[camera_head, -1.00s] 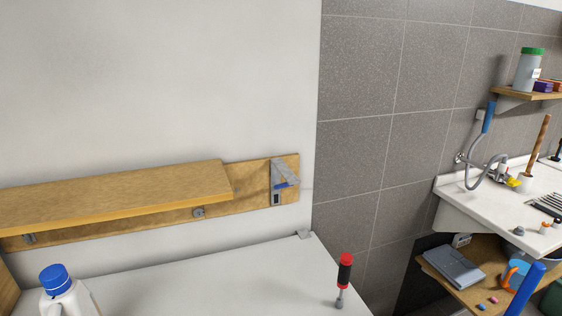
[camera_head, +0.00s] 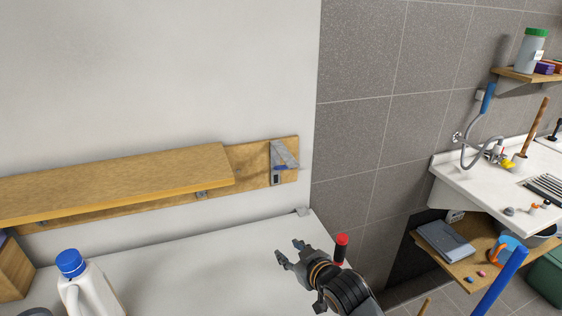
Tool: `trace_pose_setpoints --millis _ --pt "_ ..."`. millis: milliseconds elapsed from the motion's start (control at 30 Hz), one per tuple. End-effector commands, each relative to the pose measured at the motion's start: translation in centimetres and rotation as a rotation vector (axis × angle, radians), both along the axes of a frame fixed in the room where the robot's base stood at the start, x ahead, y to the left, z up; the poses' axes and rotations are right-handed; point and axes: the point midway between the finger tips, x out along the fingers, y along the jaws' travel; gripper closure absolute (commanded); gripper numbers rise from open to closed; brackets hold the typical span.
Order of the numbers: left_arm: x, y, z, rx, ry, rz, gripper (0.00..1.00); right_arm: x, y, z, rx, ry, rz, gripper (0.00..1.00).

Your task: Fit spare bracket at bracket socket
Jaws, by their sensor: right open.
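A grey bracket (camera_head: 284,156) with a blue mark is at the right end of the wooden wall board (camera_head: 252,157), its arm sticking out from the board. A dark slot-like part (camera_head: 276,180) shows at its lower end, perhaps the bracket socket; I cannot tell how firmly the bracket sits. My right gripper (camera_head: 287,255) is open and empty, above the white worktop, below and apart from the bracket. My left gripper is not in view.
A wooden shelf (camera_head: 110,183) runs left along the board. A red-handled screwdriver (camera_head: 341,248) is partly hidden behind my right arm. A white jug with a blue cap (camera_head: 92,288) stands front left on the worktop (camera_head: 190,262). A sink counter (camera_head: 480,172) is right.

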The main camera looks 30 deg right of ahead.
Motion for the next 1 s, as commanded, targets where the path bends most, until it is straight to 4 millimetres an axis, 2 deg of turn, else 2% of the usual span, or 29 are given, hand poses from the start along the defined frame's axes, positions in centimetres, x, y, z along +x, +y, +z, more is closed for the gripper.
trace_pose_setpoints --millis 33,100,200,300,400,567,800,1000 --pt "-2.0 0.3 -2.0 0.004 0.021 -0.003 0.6 1.5 -1.4 1.6 -0.009 -0.067 -0.01 0.6" --pt "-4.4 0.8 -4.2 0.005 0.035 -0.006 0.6 3.0 -3.0 3.8 -0.013 -0.157 -0.02 0.6" --pt "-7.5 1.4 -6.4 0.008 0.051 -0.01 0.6 4.7 -5.0 6.7 -0.02 -0.268 -0.033 0.6" --pt "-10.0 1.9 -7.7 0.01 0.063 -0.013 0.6 5.7 -6.5 9.0 -0.026 -0.351 -0.043 0.6" --pt "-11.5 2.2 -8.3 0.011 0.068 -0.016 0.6 6.1 -7.4 10.3 -0.029 -0.4 -0.048 0.6" --pt "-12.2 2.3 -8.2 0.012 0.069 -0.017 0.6 7.3 -7.9 11.1 -0.03 -0.426 -0.051 0.6" --pt "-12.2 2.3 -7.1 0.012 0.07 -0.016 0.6 12.0 -8.5 11.3 -0.031 -0.425 -0.051 0.6" --pt "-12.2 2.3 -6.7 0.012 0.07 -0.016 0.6 14.4 -8.9 11.1 -0.031 -0.423 -0.051 0.6"
